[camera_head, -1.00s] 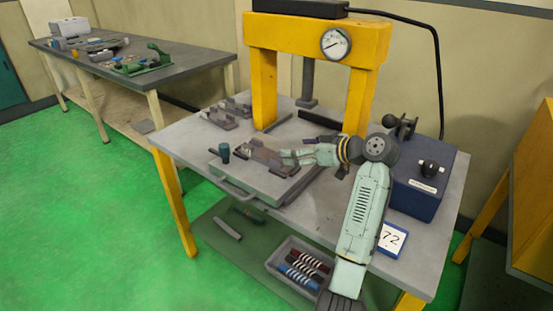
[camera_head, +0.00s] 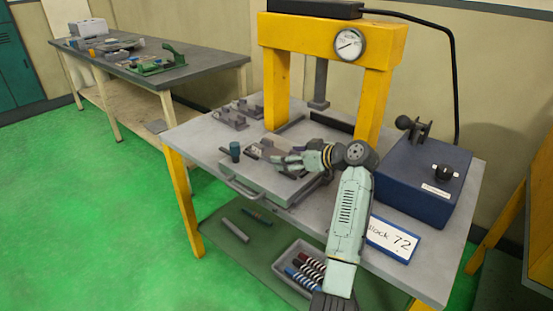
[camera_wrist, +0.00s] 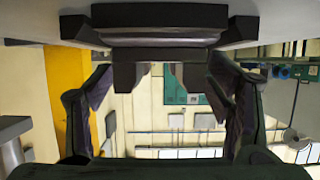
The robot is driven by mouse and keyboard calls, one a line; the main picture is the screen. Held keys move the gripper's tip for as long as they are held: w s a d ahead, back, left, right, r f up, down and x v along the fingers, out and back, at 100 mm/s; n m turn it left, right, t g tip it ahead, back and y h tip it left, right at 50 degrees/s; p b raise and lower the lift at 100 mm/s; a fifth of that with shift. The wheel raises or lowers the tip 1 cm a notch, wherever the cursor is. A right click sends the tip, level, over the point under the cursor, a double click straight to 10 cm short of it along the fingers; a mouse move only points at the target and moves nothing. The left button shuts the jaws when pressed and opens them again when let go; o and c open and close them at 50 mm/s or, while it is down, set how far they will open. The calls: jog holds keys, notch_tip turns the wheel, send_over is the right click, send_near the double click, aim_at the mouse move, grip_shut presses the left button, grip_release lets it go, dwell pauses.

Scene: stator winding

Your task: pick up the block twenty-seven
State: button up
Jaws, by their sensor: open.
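In the head view my gripper (camera_head: 280,156) is low over the grey plate (camera_head: 262,183) at the front of the press table, beside a dark brownish block (camera_head: 256,150) that it partly hides. In the wrist view, which seems upside down, my gripper (camera_wrist: 160,95) is open, its fingers apart at both sides. A dark block-like piece (camera_wrist: 150,32) with two projections shows between and beyond them. I see no gripped thing. A sign on the table (camera_head: 393,240) reads "Block 72"; no number is legible on the block.
The yellow press frame (camera_head: 275,85) stands close behind my gripper. A dark green cylinder (camera_head: 235,150) stands on the plate's left. Similar grey pieces (camera_head: 235,115) lie behind. A blue box (camera_head: 420,185) is at right. A crate of rolls (camera_head: 285,268) sits on the lower shelf.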

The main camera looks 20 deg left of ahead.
jog(key=shift+w+a+f, duration=0.1)
jog(key=shift+w+a, duration=0.05)
jog(key=shift+a, duration=0.15)
jog(key=shift+c, duration=0.5)
grip_shut()
dwell(0.4)
